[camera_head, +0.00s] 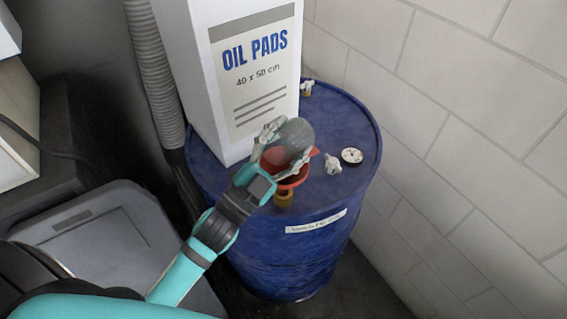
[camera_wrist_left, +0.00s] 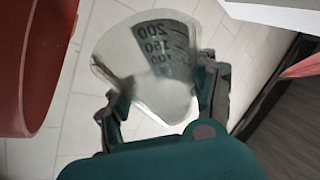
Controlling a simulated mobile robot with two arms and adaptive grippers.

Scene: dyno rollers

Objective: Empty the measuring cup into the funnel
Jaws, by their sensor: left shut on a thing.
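A clear measuring cup (camera_head: 297,132) is in my left gripper (camera_head: 280,147) above the blue drum's top. In the left wrist view the cup (camera_wrist_left: 140,45) sits between the two fingers, with dark marks 200, 150 and 100 on its wall. Whether it holds anything is unclear. The red funnel (camera_head: 291,181) stands at the drum's near edge over a brass fitting, partly hidden by the gripper and cup. In the left wrist view the funnel (camera_wrist_left: 28,65) is large at the left edge, apart from the cup in the picture. My right gripper is not in view.
The blue drum (camera_head: 290,255) stands beside a pale block wall. A tall white oil pads box (camera_head: 252,75) rises behind the gripper. A white valve (camera_head: 332,164) and a round gauge (camera_head: 351,155) are right of the funnel. A grey bin (camera_head: 110,240) stands left.

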